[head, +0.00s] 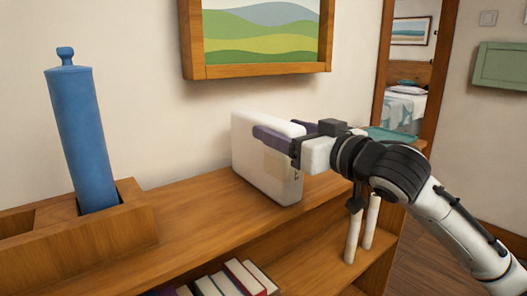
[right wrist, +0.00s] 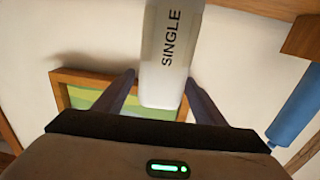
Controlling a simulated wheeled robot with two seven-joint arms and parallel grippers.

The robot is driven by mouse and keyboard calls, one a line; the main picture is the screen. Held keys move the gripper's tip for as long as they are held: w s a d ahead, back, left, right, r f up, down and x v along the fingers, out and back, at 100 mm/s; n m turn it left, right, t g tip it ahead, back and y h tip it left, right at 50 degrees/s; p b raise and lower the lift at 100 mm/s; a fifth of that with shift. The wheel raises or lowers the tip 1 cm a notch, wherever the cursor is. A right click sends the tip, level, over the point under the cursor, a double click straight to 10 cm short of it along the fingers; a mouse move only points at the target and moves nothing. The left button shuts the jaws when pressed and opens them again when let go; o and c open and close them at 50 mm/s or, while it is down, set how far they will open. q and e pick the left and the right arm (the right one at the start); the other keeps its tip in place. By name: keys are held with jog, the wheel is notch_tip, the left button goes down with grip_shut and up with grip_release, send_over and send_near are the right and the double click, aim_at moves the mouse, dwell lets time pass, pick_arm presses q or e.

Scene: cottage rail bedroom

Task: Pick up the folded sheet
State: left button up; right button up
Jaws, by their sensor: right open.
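The folded sheet (head: 246,160) is a white, upright, rounded block standing on the wooden shelf top against the wall. In the right wrist view the sheet (right wrist: 172,50) carries the word "SINGLE" and reaches in between two dark fingers. My right gripper (head: 275,134) is at the upper part of the sheet, coming from the right. It is open, with one finger on each side of the sheet, and wall shows between the left finger and the sheet. Contact on the other side is hard to tell. My left gripper is not in view.
A blue cylinder with a knob (head: 80,140) stands in a wooden box (head: 130,225) at the left. Books (head: 245,280) sit on the lower shelf. A framed landscape picture (head: 255,70) hangs above the sheet. The shelf top (head: 195,215) is clear between box and sheet.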

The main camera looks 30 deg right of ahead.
jog(key=w, duration=0.5)
jog(key=shift+f+p, duration=0.2)
jog(key=shift+p, duration=0.15)
jog(key=shift+c, duration=0.3)
grip_shut()
jog(key=shift+r, duration=0.1)
